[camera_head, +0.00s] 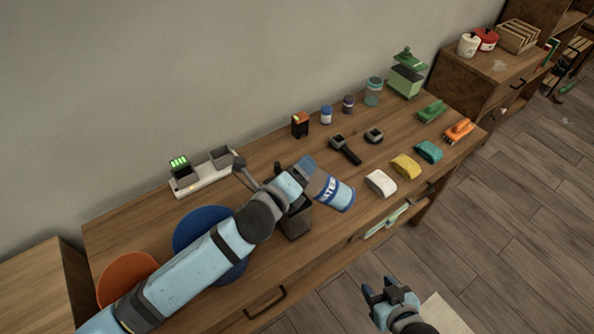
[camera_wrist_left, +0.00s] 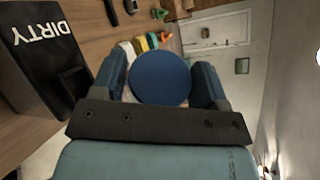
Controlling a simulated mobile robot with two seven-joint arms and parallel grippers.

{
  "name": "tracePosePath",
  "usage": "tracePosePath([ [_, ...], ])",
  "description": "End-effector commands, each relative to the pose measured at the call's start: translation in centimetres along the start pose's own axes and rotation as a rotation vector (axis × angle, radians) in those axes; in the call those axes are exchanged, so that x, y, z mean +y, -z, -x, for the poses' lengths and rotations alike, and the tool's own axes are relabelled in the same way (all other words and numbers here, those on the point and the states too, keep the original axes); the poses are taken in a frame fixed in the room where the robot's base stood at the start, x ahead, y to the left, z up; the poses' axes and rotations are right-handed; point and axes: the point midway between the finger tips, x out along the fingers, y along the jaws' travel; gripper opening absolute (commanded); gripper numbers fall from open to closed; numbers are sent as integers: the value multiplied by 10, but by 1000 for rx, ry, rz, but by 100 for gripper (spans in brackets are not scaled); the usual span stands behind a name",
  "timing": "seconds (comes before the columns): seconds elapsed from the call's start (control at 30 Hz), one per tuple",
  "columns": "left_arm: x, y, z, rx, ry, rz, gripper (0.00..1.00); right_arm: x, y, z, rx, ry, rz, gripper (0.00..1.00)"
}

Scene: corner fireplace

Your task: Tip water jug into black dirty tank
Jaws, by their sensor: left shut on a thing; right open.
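The water jug (camera_head: 336,193), pale blue with a dark blue band reading WATER, is held tilted above the table's front part. My left gripper (camera_head: 311,178) is shut on it. In the left wrist view a round dark blue end of the jug (camera_wrist_left: 160,78) fills the space between the fingers. The black dirty tank (camera_head: 296,222) stands beside and below the left gripper, partly hidden by my arm. It shows in the left wrist view with the word DIRTY (camera_wrist_left: 43,40). My right gripper (camera_head: 388,292) is open and empty, beyond the table's front edge.
A white sponge (camera_head: 381,183), yellow sponge (camera_head: 405,166) and teal sponge (camera_head: 429,152) lie right of the jug. A black-handled tool (camera_head: 345,149) lies behind it. A blue disc (camera_head: 200,228) and orange disc (camera_head: 126,277) are at left. A charger (camera_head: 203,177) stands near the wall.

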Motion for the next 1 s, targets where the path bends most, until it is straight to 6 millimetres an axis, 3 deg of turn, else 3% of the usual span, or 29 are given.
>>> tracePosePath([
  [1.0,4,3,-1,0,29,68,22,0,-6,-4,0,0,0,51],
])
